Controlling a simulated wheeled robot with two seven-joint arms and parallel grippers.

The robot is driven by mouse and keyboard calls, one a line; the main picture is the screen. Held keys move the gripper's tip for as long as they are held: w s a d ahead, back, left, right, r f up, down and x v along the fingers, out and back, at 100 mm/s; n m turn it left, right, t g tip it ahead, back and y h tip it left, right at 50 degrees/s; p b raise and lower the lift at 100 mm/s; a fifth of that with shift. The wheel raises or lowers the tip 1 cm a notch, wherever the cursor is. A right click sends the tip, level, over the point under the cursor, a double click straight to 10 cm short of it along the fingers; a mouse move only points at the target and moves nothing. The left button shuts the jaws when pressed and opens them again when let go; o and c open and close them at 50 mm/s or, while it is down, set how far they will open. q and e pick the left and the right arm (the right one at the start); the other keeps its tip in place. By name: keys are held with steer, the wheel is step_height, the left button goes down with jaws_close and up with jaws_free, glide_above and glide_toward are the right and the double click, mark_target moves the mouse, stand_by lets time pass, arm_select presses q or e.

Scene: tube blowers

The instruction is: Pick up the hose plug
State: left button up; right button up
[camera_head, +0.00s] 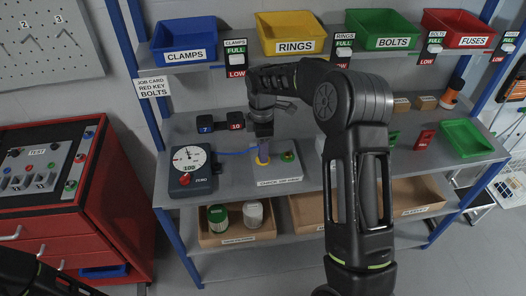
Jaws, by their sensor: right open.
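My right gripper (263,130) points down over the middle of the shelf, open. Just below it stands a small purple upright piece (263,150) with a yellow ring at its foot, on a grey plate with a label. A thin blue hose (232,153) runs from the gauge box (192,168) to this spot. The hose plug at its end is mostly hidden by the gripper and cannot be told apart clearly. Whether the fingers touch it cannot be told. Only a dark part of my left arm shows at the bottom left; its gripper is out of view.
Blue (184,36), yellow (290,30), green (382,27) and red (458,28) bins line the upper shelf. A small 7/10 display block (220,124) stands behind the hose. An empty green tray (466,137) lies at right. A red cabinet (105,215) stands left.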

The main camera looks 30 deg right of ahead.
steer(key=shift+c, duration=0.2)
jaws_close()
stand_by(0.3)
